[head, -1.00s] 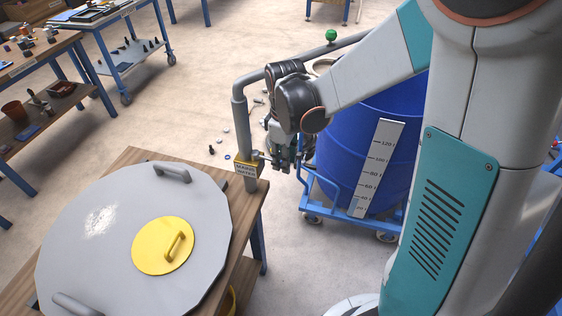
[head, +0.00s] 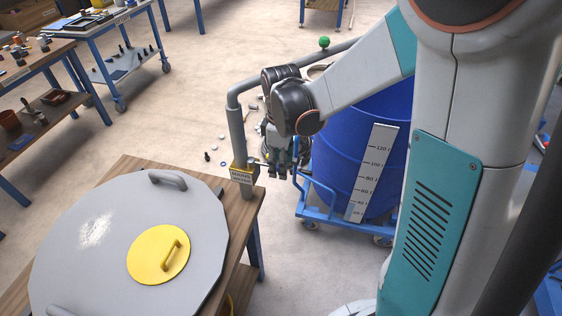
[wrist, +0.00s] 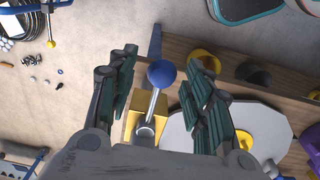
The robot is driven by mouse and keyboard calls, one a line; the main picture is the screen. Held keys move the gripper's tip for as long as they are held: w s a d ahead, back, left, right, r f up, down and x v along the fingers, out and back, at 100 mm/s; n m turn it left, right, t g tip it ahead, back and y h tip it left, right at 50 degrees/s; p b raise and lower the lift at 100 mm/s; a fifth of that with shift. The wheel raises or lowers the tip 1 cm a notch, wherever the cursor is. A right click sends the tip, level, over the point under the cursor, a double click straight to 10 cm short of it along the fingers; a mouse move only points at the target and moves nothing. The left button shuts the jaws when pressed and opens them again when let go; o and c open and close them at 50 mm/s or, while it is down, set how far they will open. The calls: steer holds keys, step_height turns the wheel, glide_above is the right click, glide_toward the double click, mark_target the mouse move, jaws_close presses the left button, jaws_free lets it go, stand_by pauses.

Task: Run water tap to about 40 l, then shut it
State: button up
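A grey pipe (head: 234,122) rises from the table corner, bends over and runs toward the blue drum (head: 340,150). At its foot is a yellow labelled block (head: 241,174), also seen in the wrist view (wrist: 148,130). In the wrist view a metal lever with a blue ball knob (wrist: 161,73) stands at this block, between my fingers. My gripper (wrist: 160,95) is open, with gaps on both sides of the knob. In the head view my gripper (head: 279,170) hangs just right of the block. The drum has a white scale (head: 373,172); I cannot read a water level.
The wooden table (head: 130,172) carries a large grey lid (head: 95,225) with a yellow hatch (head: 158,254). A green ball (head: 324,42) sits on the pipe's far end. The drum stands on a blue wheeled trolley (head: 325,218). Small parts lie on the floor behind.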

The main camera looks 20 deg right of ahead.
steer(key=shift+r, duration=0.1)
step_height(320, 180, up, 12)
stand_by(0.6)
steer(key=shift+s, duration=0.15)
steer(key=s+r+m+t, duration=0.2)
steer(key=s+m+t, duration=0.5)
steer(key=s+m, duration=0.4)
steer(key=shift+s, duration=2.05)
steer(key=shift+r, duration=0.1)
